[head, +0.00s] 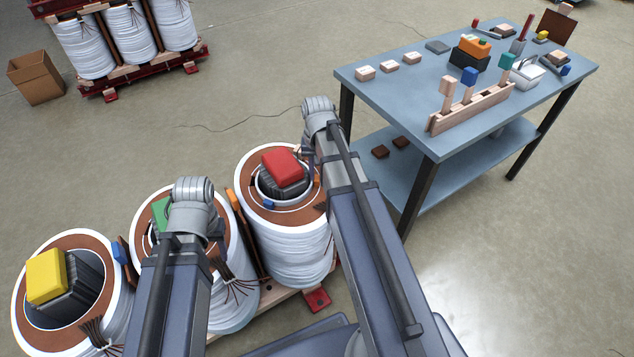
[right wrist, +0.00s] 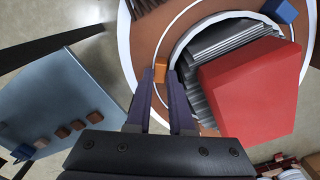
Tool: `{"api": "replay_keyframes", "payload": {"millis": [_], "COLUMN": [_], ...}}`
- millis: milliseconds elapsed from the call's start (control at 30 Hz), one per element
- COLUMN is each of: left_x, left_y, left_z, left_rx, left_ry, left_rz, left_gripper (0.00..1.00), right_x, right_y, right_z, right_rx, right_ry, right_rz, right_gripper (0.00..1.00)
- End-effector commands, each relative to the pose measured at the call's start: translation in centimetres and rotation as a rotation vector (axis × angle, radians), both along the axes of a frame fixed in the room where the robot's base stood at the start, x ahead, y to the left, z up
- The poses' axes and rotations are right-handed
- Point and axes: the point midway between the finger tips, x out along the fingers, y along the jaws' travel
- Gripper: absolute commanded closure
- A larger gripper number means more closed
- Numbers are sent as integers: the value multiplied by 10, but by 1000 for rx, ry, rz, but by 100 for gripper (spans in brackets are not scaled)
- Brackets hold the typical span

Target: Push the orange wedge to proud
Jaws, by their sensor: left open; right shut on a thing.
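The orange wedge (head: 317,182) is a small block at the right side of the coil with the red-topped core. In the right wrist view the orange wedge (right wrist: 161,69) lies between the fingertips of my right gripper (right wrist: 162,76), at the gap between the brown coil top and the grey core. My right gripper is shut on it. In the head view my right gripper (head: 309,160) is mostly hidden by its own arm. My left gripper (head: 215,229) is open above the middle coil, largely hidden behind its wrist.
The red-topped core (head: 284,172) stands inside the right coil, with a blue wedge (right wrist: 280,11) on its far side. The green (head: 162,214) and yellow (head: 46,276) tops are on the other coils. A blue table (head: 400,98) stands at the right.

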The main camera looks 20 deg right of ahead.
Motion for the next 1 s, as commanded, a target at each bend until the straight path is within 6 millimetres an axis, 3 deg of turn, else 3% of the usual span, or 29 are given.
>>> {"api": "replay_keyframes", "payload": {"millis": [467, 1000], "left_x": [0, 0], "left_y": [0, 0], "left_z": [1, 16], "left_rx": [0, 0], "left_ry": [0, 0], "left_rz": [0, 0], "left_gripper": [50, 50], "right_x": [0, 0], "right_y": [0, 0], "right_z": [1, 16], "right_rx": [0, 0], "right_ry": [0, -1], "right_rz": [1, 0], "right_gripper": [100, 100]}}
